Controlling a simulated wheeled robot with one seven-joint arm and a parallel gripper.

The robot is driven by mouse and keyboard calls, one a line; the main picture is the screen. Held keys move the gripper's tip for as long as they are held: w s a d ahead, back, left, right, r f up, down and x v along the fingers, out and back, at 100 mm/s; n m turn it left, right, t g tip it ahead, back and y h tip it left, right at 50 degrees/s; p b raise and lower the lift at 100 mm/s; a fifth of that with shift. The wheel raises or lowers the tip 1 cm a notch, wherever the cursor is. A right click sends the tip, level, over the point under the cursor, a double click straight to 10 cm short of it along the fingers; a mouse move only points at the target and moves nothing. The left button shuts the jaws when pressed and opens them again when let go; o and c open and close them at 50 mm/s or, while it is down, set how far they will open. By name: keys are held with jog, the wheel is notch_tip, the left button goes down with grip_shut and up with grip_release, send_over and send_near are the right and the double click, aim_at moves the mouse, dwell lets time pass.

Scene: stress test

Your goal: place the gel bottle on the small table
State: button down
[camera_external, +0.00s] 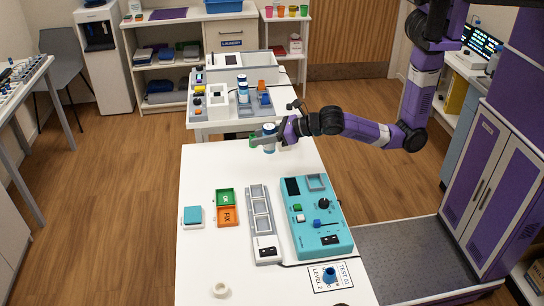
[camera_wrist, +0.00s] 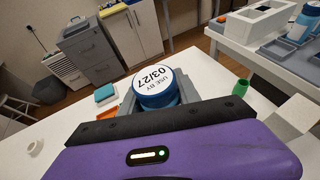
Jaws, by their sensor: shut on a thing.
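The gel bottle appears to be the blue-and-white bottle (camera_external: 269,142) in my gripper (camera_external: 268,139), at the far end of the near white table (camera_external: 210,170). My gripper is shut on it. In the wrist view, the bottle (camera_wrist: 157,86) shows a round white top reading "USE BY 03/27" and a blue side, upright between the fingers. Its base is hidden there, and I cannot tell whether it touches the tabletop. A second white table (camera_external: 202,130) stands just beyond; I cannot tell which table is the small one.
A green item (camera_external: 254,141) is close beside the bottle. The near table holds a teal panel (camera_external: 335,235), a grey tray (camera_external: 250,205), green and orange trays (camera_external: 226,217), a teal block (camera_external: 193,216) and a white ring (camera_external: 221,290). The far table is crowded with bottles and boxes.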

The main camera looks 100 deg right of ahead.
aim_at(264, 127)
jog(key=shift+s+a+f+n, duration=0.3)
jog(key=shift+s+a+f, duration=0.5)
jog(key=shift+a+f, duration=0.25)
jog(key=shift+m+g+h, duration=0.3)
jog(key=shift+m+h, duration=0.4)
jog(key=shift+m, duration=0.2)
jog(key=r, duration=0.2)
jog(key=r+b, duration=0.1)
jog(key=r, duration=0.2)
jog(key=w+d+r+b, duration=0.1)
jog(key=r, duration=0.2)
jog(key=shift+s, duration=0.1)
notch_tip(264, 127, down, 20)
jog(key=b, duration=0.2)
jog(key=shift+b, duration=0.35)
jog(key=shift+f, duration=0.35)
